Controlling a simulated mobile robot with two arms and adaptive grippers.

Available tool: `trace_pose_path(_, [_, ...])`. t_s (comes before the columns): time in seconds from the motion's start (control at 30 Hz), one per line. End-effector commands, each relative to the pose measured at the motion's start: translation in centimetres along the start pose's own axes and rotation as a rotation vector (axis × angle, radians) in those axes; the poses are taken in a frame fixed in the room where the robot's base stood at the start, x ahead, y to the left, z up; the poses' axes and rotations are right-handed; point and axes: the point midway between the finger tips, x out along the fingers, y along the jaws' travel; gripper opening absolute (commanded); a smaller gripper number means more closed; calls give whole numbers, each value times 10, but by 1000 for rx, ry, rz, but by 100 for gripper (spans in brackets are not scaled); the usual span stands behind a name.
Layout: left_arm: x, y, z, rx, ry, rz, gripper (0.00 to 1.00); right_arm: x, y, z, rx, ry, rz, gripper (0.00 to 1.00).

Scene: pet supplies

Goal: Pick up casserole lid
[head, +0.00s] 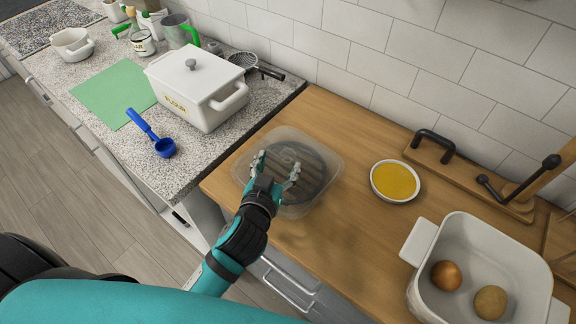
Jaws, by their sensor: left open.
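My left gripper (277,167) is open, its two fingers spread over a clear, rounded-square plastic or glass piece (330,160) on the wooden counter. A dark, ridged round thing (312,172) shows in or under the clear piece, partly hidden by the fingers. I cannot tell whether the fingertips touch either one, or whether either is the casserole lid. A white casserole-like dish (422,240) at the lower right has no lid on and holds a brown onion (446,275) and a potato (490,302). My right gripper is not in view.
A white flour box (215,108) with a grey-knobbed lid (188,78) stands on the speckled counter. A blue scoop (163,147) and green mat (113,94) lie nearby. A bowl of yellow liquid (395,181) and a wooden board with black handles (470,180) are right. The tiled wall bounds the back.

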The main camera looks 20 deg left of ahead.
Motion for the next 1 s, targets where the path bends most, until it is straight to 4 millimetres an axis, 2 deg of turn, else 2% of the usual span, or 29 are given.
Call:
trace_pose_path(0.17, [12,1,0,0,1,1,65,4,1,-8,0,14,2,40])
trace_pose_path(0.53, [59,8,3,0,2,1,65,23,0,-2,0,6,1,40])
trace_pose_path(0.83, [62,8,2,-1,-1,1,65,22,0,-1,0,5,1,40])
trace_pose_path(1.0, [62,8,2,-1,-1,1,43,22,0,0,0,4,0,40])
